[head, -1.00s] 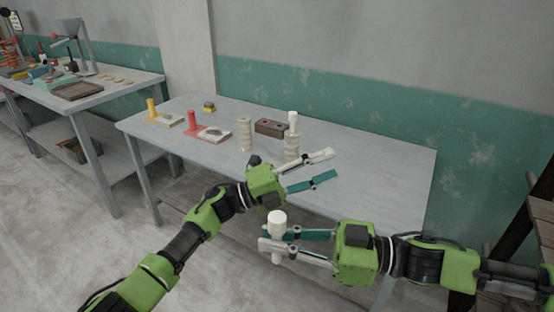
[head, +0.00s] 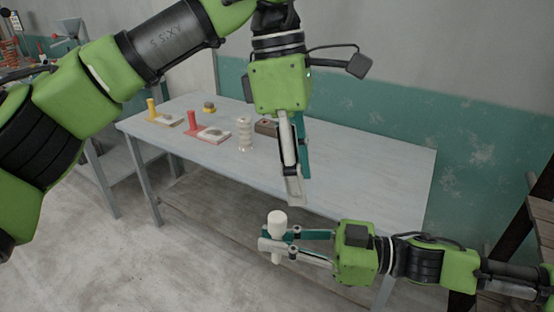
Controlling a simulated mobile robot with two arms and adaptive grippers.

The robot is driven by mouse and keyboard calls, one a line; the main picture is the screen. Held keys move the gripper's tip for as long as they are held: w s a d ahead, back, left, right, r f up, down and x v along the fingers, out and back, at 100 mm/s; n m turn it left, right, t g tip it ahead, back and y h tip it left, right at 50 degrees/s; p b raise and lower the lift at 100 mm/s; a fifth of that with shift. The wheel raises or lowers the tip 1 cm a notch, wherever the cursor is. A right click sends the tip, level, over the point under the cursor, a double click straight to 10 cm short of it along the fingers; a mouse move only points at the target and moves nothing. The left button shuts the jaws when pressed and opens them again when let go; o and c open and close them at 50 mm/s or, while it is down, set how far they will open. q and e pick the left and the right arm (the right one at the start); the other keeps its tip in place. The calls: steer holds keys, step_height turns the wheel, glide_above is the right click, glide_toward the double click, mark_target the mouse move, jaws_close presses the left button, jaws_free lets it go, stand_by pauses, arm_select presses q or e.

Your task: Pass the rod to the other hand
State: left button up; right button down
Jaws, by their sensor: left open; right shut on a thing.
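The white rod (head: 277,218) stands roughly upright in my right gripper (head: 277,241), in front of the table's near edge. The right fingers, one teal and one pale, are shut around it. Its top shows above the fingers and its lower end below them. My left gripper (head: 299,191) hangs from above with its fingers pointing down. It is open and empty, seen nearly edge-on, above and slightly right of the rod. It appears apart from the rod.
On the grey table (head: 385,170) stand a yellow post (head: 152,109), a red post (head: 193,124), a stack of pale rings (head: 244,134) and a small yellow-based dome (head: 209,107). A brown block (head: 266,126) is partly hidden by my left gripper. The table's right side is clear.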

mark_target(277, 215)
arm_select(q)
steer(key=shift+t+y, duration=0.7)
steer(key=shift+y, duration=0.2)
steer(key=a+f, duration=0.1)
steer(key=f, duration=0.2)
steer(key=a+f, duration=0.1)
steer(key=f, duration=0.2)
steer(key=a+f, duration=0.1)
steer(key=f, duration=0.3)
steer(key=shift+w, duration=0.25)
jaws_close()
arm_select(e)
steer(key=c, duration=2)
jaws_free()
